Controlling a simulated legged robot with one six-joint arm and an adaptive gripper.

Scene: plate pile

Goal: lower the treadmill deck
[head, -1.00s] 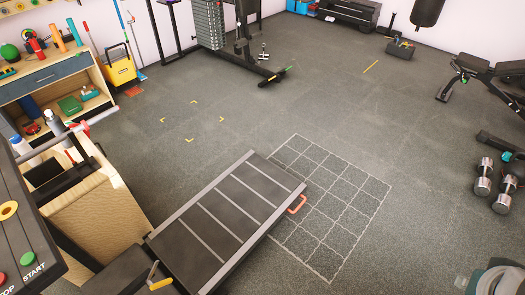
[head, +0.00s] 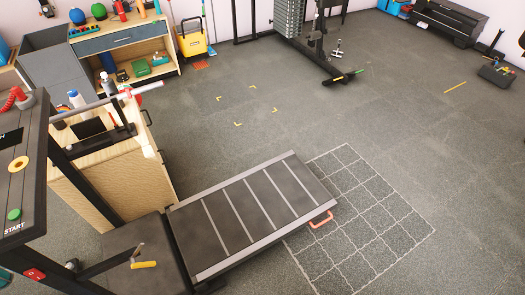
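The treadmill deck (head: 255,212) is a dark panel with pale cross stripes and grey side rails. It slopes from the treadmill base at lower left toward the floor grid, its far end near the grid; I cannot tell whether that end touches the floor. An orange handle (head: 321,219) sits at the deck's far end. A yellow-handled lever (head: 143,264) is on the treadmill base near the deck's hinge side. The treadmill console (head: 22,165) with a green START button stands at the left edge. My gripper is not in view.
A wooden cabinet (head: 100,185) stands right behind the treadmill.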

